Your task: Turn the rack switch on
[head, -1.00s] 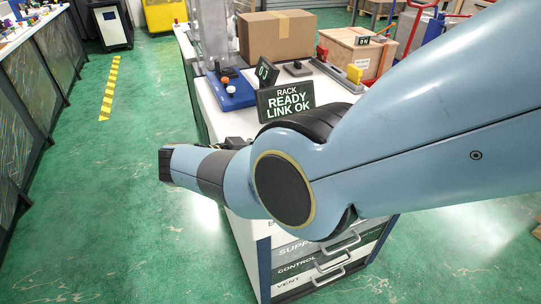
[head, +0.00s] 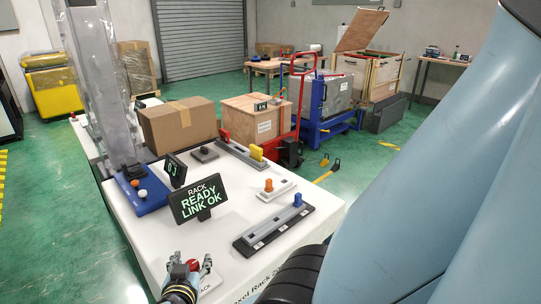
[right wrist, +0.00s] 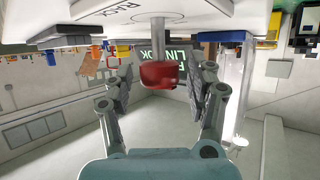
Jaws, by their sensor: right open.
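The rack switch is a red knob (right wrist: 163,75) on a grey stem, standing on a white plate marked RACK (right wrist: 128,12). In the right wrist view, which is upside down, the knob is between the two fingers of my open right gripper (right wrist: 163,88), with gaps on both sides. In the head view, the gripper (head: 190,270) is at the near edge of the white table, around the red knob (head: 193,264). A black sign (head: 198,201) behind it reads RACK READY LINK OK in green. My left gripper is not in view.
The white table (head: 225,240) also holds a grey slider on a black base (head: 273,228), an orange-knobbed switch (head: 269,186), a blue button box (head: 143,192) and a cardboard box (head: 178,125). A wooden crate (head: 255,119) and a red-handled cart (head: 302,95) stand beyond.

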